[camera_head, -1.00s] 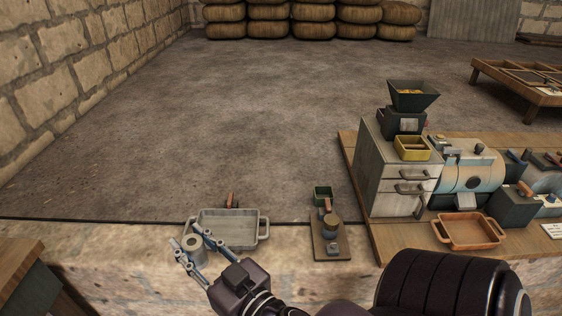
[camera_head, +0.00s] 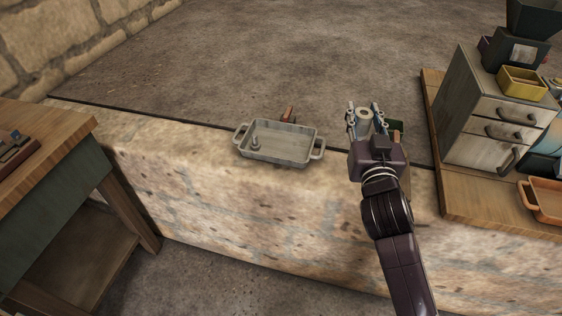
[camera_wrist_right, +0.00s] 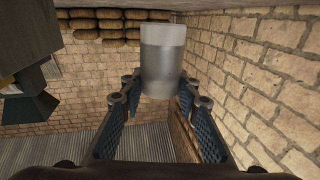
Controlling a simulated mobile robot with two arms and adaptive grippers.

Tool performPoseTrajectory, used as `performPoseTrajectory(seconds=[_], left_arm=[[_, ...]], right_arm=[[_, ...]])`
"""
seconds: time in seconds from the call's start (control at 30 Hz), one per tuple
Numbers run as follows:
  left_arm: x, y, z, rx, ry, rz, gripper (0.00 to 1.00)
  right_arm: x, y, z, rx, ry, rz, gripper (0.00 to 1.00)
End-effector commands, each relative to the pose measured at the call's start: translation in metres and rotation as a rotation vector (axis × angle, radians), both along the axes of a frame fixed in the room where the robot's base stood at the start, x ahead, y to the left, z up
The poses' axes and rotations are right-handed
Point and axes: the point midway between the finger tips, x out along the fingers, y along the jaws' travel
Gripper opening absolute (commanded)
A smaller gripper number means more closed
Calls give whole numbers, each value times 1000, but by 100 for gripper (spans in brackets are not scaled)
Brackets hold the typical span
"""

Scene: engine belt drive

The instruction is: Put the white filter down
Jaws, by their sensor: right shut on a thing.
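The white filter (camera_head: 365,121) is a pale cylinder with a hole in its top. My right gripper (camera_head: 366,116) is shut on it, with one finger on each side. In the right wrist view the filter (camera_wrist_right: 162,62) stands between the fingertips of the gripper (camera_wrist_right: 160,92), its upper part whiter than its lower part. My left gripper is out of view.
The grey two-handled tray (camera_head: 282,158) sits on the stone ledge (camera_head: 240,205) with a small part (camera_head: 256,142) inside. A grey drawer cabinet (camera_head: 490,115) and an orange tray (camera_head: 543,203) are at the right. A wooden table (camera_head: 55,150) is at the left.

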Motion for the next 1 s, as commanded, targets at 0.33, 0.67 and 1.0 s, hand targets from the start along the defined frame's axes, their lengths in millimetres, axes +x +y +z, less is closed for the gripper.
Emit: performPoseTrajectory(seconds=[0.33,0.67,1.0], left_arm=[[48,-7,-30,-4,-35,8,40],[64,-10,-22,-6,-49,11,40],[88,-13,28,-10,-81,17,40]], right_arm=[[76,13,-11,-5,5,29,1],[95,21,-7,-15,19,54,1],[95,21,-80,-16,23,54,1]])
